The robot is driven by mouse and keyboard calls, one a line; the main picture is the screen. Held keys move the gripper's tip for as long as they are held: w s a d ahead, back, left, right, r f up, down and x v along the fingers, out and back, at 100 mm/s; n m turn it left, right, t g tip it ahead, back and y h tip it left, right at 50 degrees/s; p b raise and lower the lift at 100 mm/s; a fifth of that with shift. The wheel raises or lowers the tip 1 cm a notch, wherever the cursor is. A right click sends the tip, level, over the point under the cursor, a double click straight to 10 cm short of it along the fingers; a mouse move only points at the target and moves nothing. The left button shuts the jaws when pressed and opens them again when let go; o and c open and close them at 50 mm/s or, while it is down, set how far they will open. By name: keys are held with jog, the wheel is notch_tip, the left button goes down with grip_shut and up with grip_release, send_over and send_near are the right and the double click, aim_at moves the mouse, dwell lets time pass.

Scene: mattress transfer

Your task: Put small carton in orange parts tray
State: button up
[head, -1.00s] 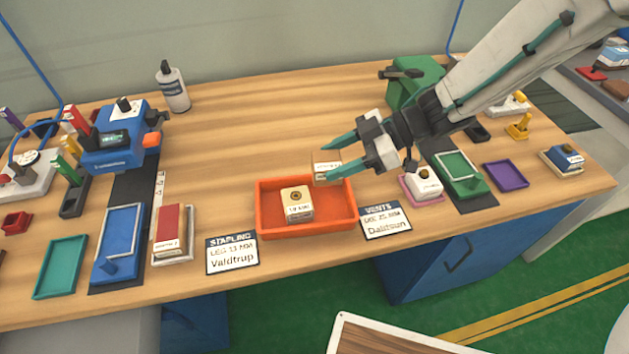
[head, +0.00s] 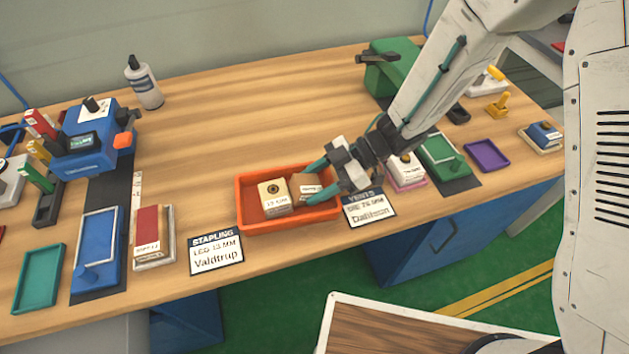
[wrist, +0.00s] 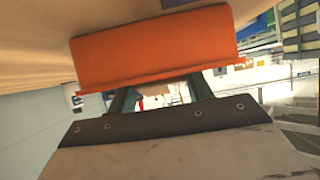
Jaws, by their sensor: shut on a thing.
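The orange parts tray (head: 246,222) lies near the front edge of the workbench. A cream carton (head: 273,197) with a dark round mark stands in its left part. My gripper (head: 316,188) reaches into the right part of the tray from the right, shut on a small brown carton (head: 304,186) with a white label. That carton is inside the tray, close beside the cream one; whether it touches the tray floor I cannot tell. In the wrist view the tray's orange wall (wrist: 155,48) covers much of the fingers, and the carton is mostly hidden.
A pink-based box (head: 405,170), a green tray (head: 444,155) and a purple tray (head: 486,155) lie to the right. The bench behind the orange tray is clear.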

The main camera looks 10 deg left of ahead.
jog(key=shift+f, duration=0.3)
jog(key=o, duration=1.4)
jog(key=shift+o, duration=0.2)
jog(key=shift+r, duration=0.1)
